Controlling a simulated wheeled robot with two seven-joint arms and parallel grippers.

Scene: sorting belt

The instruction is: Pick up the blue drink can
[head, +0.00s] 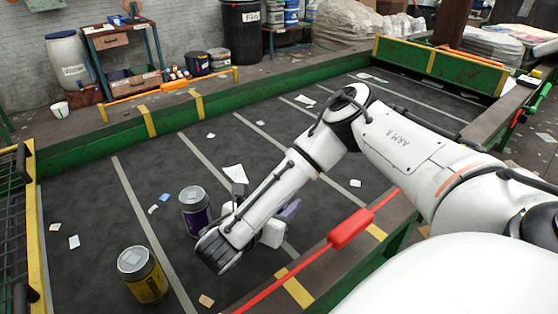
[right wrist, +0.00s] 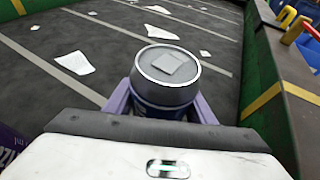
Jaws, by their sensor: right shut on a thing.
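The blue drink can (right wrist: 166,72) stands between the purple fingers of my right gripper (right wrist: 162,104) in the right wrist view. Its grey lid faces the camera and a little dark blue body shows below the rim. My right gripper is shut on it. In the head view, my right gripper (head: 287,211) is mostly behind my own arm, low over the belt, and the blue can is hidden there. I cannot tell whether the can touches the belt. My left gripper is not in view.
A purple can (head: 194,211) stands just left of my right arm; a yellow can (head: 143,276) stands nearer the front left. Paper scraps lie on the dark belt (head: 90,185). Green side walls (head: 215,100) and a red pull cord (head: 350,229) border it. The far belt is mostly clear.

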